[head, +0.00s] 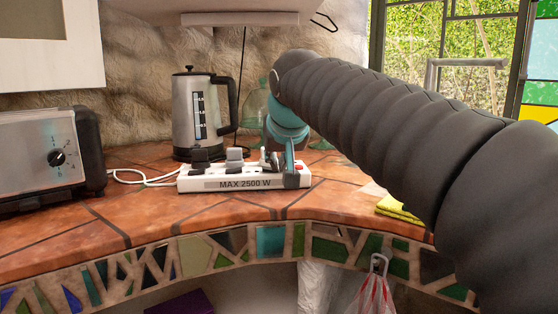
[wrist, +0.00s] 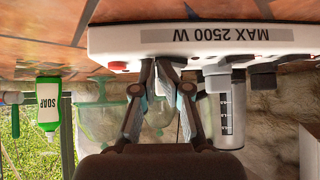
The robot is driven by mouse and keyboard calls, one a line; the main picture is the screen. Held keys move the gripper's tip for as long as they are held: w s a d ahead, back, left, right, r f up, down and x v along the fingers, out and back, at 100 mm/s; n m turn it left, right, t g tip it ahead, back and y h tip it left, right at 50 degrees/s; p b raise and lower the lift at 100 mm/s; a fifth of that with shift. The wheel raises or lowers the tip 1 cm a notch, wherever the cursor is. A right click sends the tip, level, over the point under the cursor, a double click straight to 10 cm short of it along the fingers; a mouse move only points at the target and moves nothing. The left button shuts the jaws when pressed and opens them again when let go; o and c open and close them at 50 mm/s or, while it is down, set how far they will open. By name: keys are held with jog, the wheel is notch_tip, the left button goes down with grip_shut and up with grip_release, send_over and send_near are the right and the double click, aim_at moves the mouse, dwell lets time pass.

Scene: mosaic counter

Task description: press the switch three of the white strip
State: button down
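The white strip (head: 188,184) lies on the tiled counter, with a "MAX 2500 W" label on its front side. In the wrist view the strip (wrist: 120,42) appears upside down across the top. A red switch (wrist: 118,66) shows at its left end there. In the head view my gripper (head: 284,166) covers part of the strip's right end, hiding switches there.
A steel kettle (head: 187,115) stands behind the strip, with a green glass vessel (head: 255,106) right of it. A toaster (head: 40,155) is at left. A yellow cloth (head: 398,208) lies at right. A soap bottle (wrist: 48,110) shows in the wrist view. The front counter is clear.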

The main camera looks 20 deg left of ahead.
jog(key=shift+w+d+r+p, duration=0.15)
jog(key=shift+r+p, duration=0.1)
jog(key=shift+p, duration=0.1)
jog(key=w+r+p+v, duration=0.1)
jog(key=p+v, duration=0.1)
jog(key=v, duration=1)
jog(key=shift+w+r, duration=0.2)
jog(key=shift+r, duration=0.3)
